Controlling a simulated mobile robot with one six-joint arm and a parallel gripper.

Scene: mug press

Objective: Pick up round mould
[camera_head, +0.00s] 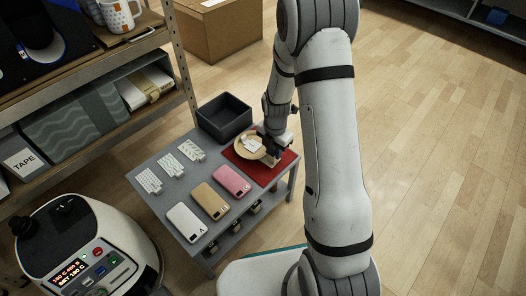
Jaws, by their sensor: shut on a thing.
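A round, tan, shallow dish-like piece, which I take to be the round mould (241,149), is over the red mat (266,173) at the back right of the small grey table. A small white item with dark marks shows inside it. My gripper (271,151) is at the right side of the round mould, shut on its rim. My arm comes down from above and the fingertips are small and partly hidden. I cannot tell whether the mould touches the mat or is just above it.
A dark grey open bin (224,117) stands behind the mould. White (186,222), tan (211,200) and pink (232,180) phone-like cases and several white patterned pieces lie on the grey table (163,200). A machine (85,245) stands front left, shelves at left.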

